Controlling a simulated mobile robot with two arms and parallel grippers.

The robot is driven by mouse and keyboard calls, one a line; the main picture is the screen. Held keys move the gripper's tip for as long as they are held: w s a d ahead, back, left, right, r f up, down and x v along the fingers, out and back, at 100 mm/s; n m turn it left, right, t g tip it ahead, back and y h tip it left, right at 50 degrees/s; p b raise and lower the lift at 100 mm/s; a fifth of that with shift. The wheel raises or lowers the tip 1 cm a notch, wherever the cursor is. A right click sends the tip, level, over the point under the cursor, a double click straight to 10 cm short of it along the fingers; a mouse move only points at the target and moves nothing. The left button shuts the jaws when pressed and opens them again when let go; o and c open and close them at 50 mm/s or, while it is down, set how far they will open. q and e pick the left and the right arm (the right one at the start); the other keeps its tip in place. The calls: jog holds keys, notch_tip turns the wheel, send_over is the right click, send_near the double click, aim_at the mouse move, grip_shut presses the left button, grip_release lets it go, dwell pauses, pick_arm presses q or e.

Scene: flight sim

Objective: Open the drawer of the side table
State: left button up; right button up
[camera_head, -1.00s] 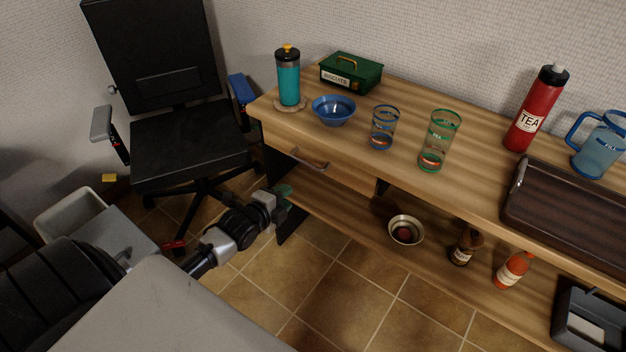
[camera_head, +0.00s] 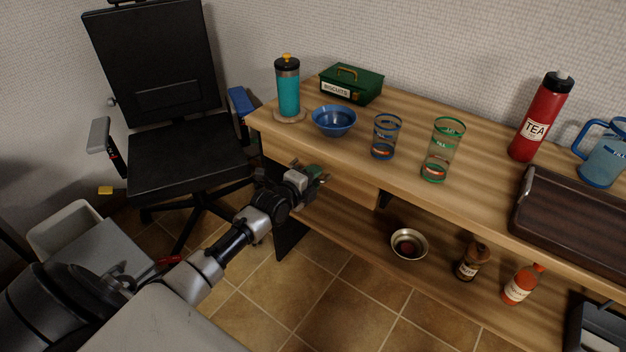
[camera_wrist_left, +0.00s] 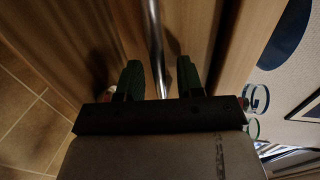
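The wooden side table (camera_head: 420,188) has a drawer (camera_head: 350,190) under its top at the left end, and the drawer front looks flush with the table. Its metal bar handle (camera_wrist_left: 156,45) shows in the left wrist view, running between my two green fingertips. My left gripper (camera_head: 318,174) is at the drawer front and hides the handle in the head view. In the left wrist view my left gripper (camera_wrist_left: 160,82) is open, with a finger on each side of the bar and gaps visible. My right gripper is not in view.
On the tabletop stand a teal bottle (camera_head: 288,92), a blue bowl (camera_head: 334,120), a green biscuit tin (camera_head: 352,84), two glasses, a red tea flask (camera_head: 540,118) and a dark tray (camera_head: 575,220). A black office chair (camera_head: 185,150) stands left. Tiled floor (camera_head: 330,310) is clear in front.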

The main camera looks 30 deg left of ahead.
pick_arm(q)
jog(key=shift+w, duration=0.15)
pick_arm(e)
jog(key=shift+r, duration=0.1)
pick_arm(q)
jog(key=shift+c, duration=0.5)
grip_shut()
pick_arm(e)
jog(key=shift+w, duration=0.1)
